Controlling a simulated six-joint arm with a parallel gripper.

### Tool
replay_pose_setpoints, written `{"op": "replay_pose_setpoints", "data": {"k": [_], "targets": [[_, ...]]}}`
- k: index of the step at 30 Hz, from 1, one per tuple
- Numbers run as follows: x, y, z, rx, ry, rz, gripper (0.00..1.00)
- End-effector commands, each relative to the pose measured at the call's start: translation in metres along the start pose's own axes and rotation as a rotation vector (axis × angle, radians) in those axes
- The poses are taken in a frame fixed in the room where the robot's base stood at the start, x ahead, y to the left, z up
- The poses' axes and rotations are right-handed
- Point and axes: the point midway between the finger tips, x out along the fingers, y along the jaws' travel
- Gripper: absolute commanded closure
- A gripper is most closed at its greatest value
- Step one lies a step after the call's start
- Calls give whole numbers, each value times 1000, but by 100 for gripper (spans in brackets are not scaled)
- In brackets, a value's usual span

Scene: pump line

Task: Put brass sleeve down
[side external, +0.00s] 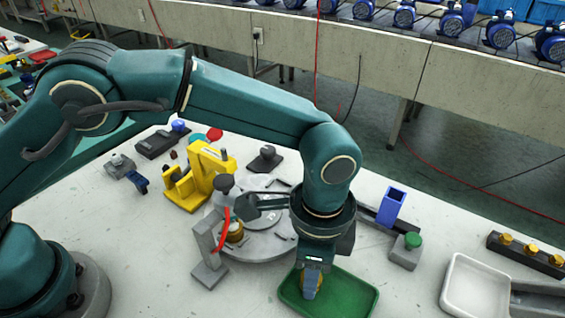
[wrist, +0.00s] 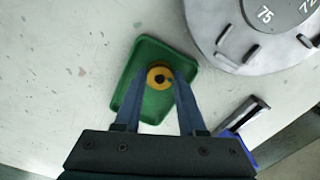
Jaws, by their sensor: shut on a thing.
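The brass sleeve (wrist: 159,77) is a yellow ring with a dark hole, held between the fingertips of my gripper (wrist: 160,92) in the wrist view. In the side view the sleeve (side external: 312,286) shows at the tip of my gripper (side external: 311,278), over the green tray (side external: 363,300). The tray also shows behind the sleeve in the wrist view (wrist: 147,52). My gripper is shut on the sleeve. I cannot tell whether the sleeve touches the tray floor.
A grey round turntable (side external: 270,243) with numbers stands next to the tray, carrying another brass-coloured part (side external: 234,232). A grey bracket (side external: 208,262), a yellow fixture (side external: 200,178), a blue upright holder (side external: 391,205), a green button (side external: 412,241) and a white tray (side external: 474,287) stand around.

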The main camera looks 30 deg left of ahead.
Motion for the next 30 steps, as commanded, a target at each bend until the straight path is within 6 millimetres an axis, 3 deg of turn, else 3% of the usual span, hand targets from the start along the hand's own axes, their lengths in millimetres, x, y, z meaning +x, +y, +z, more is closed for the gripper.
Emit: {"op": "replay_pose_setpoints", "data": {"k": [6,7,9,22,30], "targets": [[3,0,0,0,-1,0,100],[3,0,0,0,0,0,53],[3,0,0,0,0,0,30],[-6,0,-1,0,3,-1,30],[-59,-1,-2,0,8,-4,30]]}}
